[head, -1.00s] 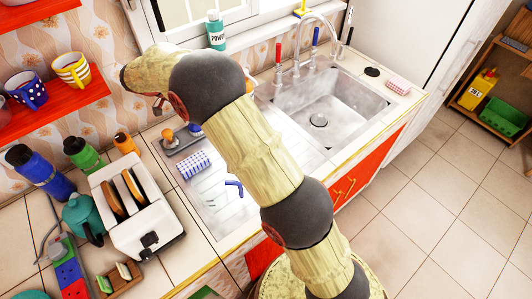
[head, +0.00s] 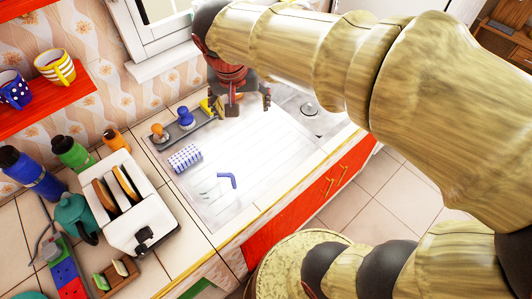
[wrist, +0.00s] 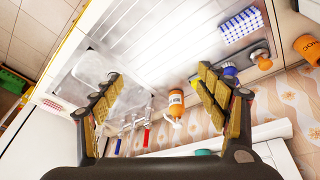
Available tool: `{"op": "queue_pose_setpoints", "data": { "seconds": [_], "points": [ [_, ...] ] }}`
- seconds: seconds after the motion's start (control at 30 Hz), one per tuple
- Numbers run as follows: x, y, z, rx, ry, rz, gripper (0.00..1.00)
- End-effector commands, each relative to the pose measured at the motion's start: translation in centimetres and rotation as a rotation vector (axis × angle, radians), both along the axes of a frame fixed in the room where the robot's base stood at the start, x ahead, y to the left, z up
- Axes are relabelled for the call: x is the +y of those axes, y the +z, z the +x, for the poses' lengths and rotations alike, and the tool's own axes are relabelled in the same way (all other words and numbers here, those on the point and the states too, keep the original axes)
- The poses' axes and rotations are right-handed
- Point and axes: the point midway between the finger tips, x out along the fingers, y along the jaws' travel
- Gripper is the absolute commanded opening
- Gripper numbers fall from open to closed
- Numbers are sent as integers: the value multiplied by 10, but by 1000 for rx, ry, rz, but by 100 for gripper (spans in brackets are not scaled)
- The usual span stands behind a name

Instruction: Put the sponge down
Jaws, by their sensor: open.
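A blue-and-white checked sponge (head: 185,158) lies on the ribbed metal drainboard (head: 255,150); in the wrist view the sponge (wrist: 241,25) is at the upper right. My gripper (head: 250,105) hangs above the back of the drainboard, to the right of this sponge and apart from it. In the wrist view my gripper (wrist: 160,76) has its fingers spread wide with nothing between them. A red-and-white checked pad, perhaps another sponge (wrist: 52,104), lies beyond the sink at the left of the wrist view; my arm hides that spot in the head view.
A narrow tray (head: 180,138) with brushes stands behind the blue sponge. A blue hooked item (head: 227,181) lies on the drainboard. A toaster (head: 130,205) is to the left. The sink (wrist: 95,75), the taps (wrist: 135,125) and an orange bottle (wrist: 176,102) are near my gripper.

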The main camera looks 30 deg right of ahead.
Motion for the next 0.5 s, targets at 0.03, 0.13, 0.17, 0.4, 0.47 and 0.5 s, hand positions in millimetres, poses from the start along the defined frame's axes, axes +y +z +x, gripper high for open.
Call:
{"op": "queue_pose_setpoints", "data": {
  "seconds": [0.03, 0.13, 0.17, 0.4, 0.47, 0.5],
  "points": [
    [-1, 2, -18, -13, 38, 10, 74],
    [1, 2, -47, -36, 128, 24, 74],
    [1, 2, -55, -42, 156, 27, 74],
    [9, -9, -114, -115, 354, 31, 74],
    [11, -13, -123, -130, 390, 28, 74],
    [12, -15, -128, -138, 411, 26, 74]
  ]
}}
